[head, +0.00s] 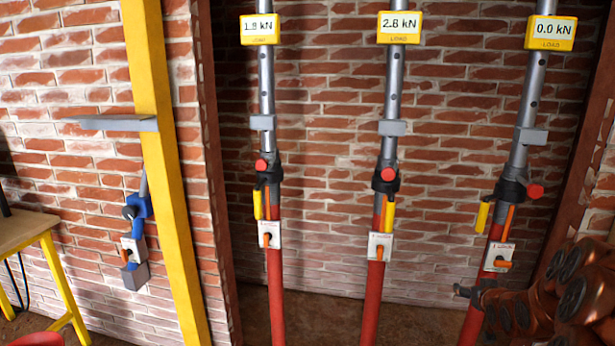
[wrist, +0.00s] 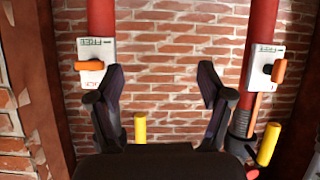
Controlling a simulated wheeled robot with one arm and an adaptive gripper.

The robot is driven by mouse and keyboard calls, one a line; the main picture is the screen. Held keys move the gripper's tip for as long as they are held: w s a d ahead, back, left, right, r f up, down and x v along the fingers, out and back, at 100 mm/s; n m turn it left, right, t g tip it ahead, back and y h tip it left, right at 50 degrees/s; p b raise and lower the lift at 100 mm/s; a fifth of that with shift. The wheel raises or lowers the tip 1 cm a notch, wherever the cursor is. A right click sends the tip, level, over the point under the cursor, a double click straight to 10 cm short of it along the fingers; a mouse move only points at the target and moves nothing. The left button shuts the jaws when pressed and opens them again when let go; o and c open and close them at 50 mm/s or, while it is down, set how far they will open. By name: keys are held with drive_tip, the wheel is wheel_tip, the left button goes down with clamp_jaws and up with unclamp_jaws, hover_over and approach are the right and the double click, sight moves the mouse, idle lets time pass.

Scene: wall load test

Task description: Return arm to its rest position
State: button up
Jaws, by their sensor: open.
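My gripper (head: 468,291) is at the bottom right of the head view, close to the lower part of the right prop (head: 517,150). The wrist picture is upside down. It shows the right prop's lock plate (wrist: 95,50) at left and the middle prop's plate (wrist: 267,62) at right, both apart from the fingers.
The middle prop (head: 388,150) reads about 2.8 kN and the left prop (head: 266,150) about 1.9 kN; their levers point down. A yellow post (head: 160,150) with a grey bracket, a blue-grey device (head: 135,240) and a yellow-legged table (head: 25,230) stand at left.

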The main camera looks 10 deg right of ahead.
drive_tip(key=s+a+r+n+g+y, duration=0.1)
drive_tip(key=s+a+g, duration=0.3)
drive_tip(key=s+a, duration=0.5)
drive_tip(key=s+a+r+g+y, duration=0.1)
drive_tip(key=s+a+g, duration=0.4)
drive_tip(key=a, duration=0.7)
drive_tip(key=s+a+r+n+g+y, duration=0.1)
drive_tip(key=s+a+g, duration=0.1)
drive_tip(key=s+a, duration=0.5)
drive_tip(key=s+a+r+g, duration=0.1)
drive_tip(key=s+a+g, duration=0.15)
drive_tip(key=s, duration=0.85)
drive_tip(key=s+a+r+n+g+y, duration=0.1)
drive_tip(key=s+a+r, duration=0.1)
drive_tip(key=s+a, duration=0.5)
wheel_tip(320, 180, up, 14)
drive_tip(key=s+d+p, duration=0.1)
drive_tip(key=s+p, duration=0.1)
drive_tip(key=p, duration=1.1)
drive_tip(key=shift+s+d+r+t+p, duration=0.15)
drive_tip(key=shift+s+d+t+p, duration=0.05)
drive_tip(key=shift+s+t+p, duration=0.15)
